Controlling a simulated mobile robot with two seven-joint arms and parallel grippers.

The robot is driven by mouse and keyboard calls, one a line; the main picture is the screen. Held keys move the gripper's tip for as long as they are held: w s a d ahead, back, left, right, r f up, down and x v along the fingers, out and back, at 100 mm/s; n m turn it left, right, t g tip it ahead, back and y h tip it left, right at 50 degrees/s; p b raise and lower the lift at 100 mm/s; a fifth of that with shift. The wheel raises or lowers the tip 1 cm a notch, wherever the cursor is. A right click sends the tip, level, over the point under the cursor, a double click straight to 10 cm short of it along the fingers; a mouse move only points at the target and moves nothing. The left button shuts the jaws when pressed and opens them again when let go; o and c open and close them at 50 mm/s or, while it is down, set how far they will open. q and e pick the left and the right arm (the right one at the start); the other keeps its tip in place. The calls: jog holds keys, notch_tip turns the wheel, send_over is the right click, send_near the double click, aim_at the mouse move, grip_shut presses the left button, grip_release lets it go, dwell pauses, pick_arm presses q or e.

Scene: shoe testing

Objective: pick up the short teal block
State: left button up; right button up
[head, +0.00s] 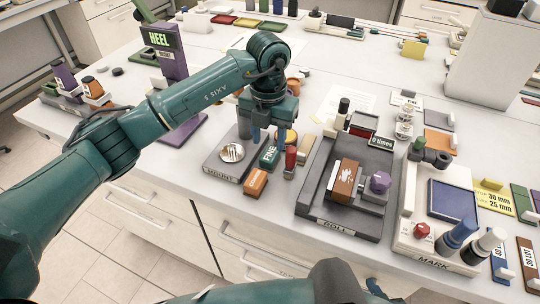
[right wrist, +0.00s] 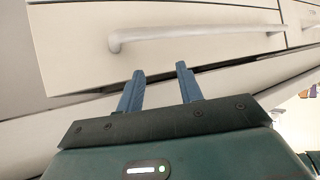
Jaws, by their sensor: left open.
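The short teal block (head: 269,155), marked FINE in white, is beside the dark MOUNT tray (head: 222,171). My left gripper (head: 268,136) points down over the far end of the teal block, its fingers apart. I cannot tell whether the fingers reach around the block; it does not look gripped. My right gripper (right wrist: 160,72) shows in the right wrist view, its two blue fingers apart with nothing between them, in front of a drawer front.
Close around the teal block are an orange block (head: 255,181), a red cylinder (head: 290,161) and a beige block (head: 305,146). The dark ROLL device (head: 318,205) stands to the right. A drawer handle (right wrist: 195,34) is near my right gripper.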

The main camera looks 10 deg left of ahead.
aim_at(270, 153)
pick_arm(q)
jog(key=f+p, duration=0.1)
jog(key=f, duration=0.4)
jog(key=shift+d, duration=0.2)
jog(key=shift+c, duration=0.2)
jog(key=c, duration=0.7)
notch_tip(270, 153, up, 10)
jog(key=shift+b, duration=0.65)
jog(key=o, duration=0.5)
jog(key=shift+c, duration=0.2)
jog(key=shift+s, duration=0.1)
jog(key=c, duration=0.3)
